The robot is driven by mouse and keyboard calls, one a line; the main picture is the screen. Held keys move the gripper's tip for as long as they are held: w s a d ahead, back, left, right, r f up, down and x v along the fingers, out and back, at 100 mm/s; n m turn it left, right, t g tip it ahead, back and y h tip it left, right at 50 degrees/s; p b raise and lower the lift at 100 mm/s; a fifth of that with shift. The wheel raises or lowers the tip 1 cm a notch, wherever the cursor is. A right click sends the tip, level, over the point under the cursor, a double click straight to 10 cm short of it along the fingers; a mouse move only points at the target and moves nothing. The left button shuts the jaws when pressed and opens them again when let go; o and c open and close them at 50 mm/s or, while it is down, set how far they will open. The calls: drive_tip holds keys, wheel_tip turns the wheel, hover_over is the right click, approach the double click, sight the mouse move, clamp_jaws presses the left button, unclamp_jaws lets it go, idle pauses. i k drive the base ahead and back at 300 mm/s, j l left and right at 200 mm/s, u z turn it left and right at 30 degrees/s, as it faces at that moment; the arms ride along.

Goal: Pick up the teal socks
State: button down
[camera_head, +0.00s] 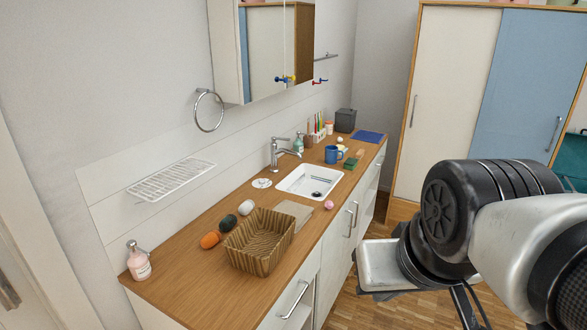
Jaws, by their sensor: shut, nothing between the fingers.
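A small dark green, rolled-looking bundle (228,222) lies on the wooden counter, between an orange bundle (210,240) and a white bundle (246,207). Its dark green could be the teal of the socks, but it is too small to be sure. It sits just behind and left of a brown ribbed basket (259,241), apart from it. My arm reaches in from the right edge, well to the right of the counter. The fingers of my gripper cannot be made out.
The counter (180,282) has a sink (310,181), a tap (276,155), a pink soap bottle (138,262), a pink ball (329,205) and a blue mug (331,154). A wire rack (172,178) hangs above. The counter's front left is clear.

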sight(229, 222)
drive_tip(key=u, duration=0.25)
drive_tip(key=i+l+u, duration=0.25)
drive_tip(key=u, duration=0.25)
drive_tip(key=i+l+u, duration=0.2)
drive_tip(key=l+u, duration=0.25)
drive_tip(key=i+l, duration=0.15)
drive_tip(key=l, duration=0.2)
drive_tip(key=i+l+u, duration=0.1)
drive_tip(key=l, duration=0.3)
drive_tip(key=i+l, duration=0.1)
drive_tip(key=l, duration=0.25)
drive_tip(key=i+l+u, duration=0.1)
drive_tip(key=l, duration=0.3)
drive_tip(key=i+l, duration=0.15)
drive_tip(key=l, duration=0.2)
drive_tip(key=u, duration=0.05)
